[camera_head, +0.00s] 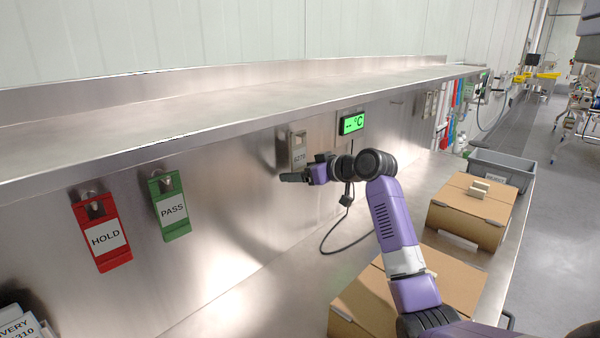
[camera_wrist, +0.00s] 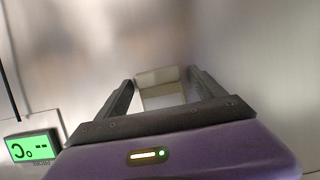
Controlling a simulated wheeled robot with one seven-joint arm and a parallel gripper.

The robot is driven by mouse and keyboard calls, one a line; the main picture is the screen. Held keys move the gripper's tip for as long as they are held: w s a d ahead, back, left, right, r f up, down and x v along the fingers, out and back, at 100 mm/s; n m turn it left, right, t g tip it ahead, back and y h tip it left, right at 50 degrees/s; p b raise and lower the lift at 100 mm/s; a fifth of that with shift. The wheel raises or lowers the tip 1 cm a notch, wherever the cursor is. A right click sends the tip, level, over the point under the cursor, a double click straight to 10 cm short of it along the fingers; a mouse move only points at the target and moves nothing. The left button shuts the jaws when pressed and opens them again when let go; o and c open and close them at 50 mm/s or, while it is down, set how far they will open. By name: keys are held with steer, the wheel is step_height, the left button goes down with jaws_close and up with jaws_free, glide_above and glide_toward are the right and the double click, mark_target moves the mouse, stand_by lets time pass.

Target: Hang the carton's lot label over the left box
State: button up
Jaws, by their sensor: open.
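A grey tag (camera_head: 299,150) with dark print hangs on the steel back wall beside the green display. My gripper (camera_head: 284,177) is open and just below and in front of this tag. In the wrist view a pale, grey-topped piece that looks like the tag (camera_wrist: 160,92) shows between the open fingers (camera_wrist: 160,78); I cannot tell whether they touch it. A near carton (camera_head: 360,300), the more leftward one, stands on the bench, partly hidden by my arm. A far carton (camera_head: 452,217) stands behind it to the right.
A red HOLD tag (camera_head: 103,239) and a green PASS tag (camera_head: 173,211) hang on the wall at left. A steel shelf (camera_head: 250,98) juts out above. The green display (camera_head: 352,124) has a cable below. A grey bin (camera_head: 503,169) stands beyond the cartons.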

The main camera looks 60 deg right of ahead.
steer(key=p+v, duration=0.2)
steer(key=v, duration=0.5)
steer(key=shift+s+p, duration=0.35)
stand_by(0.7)
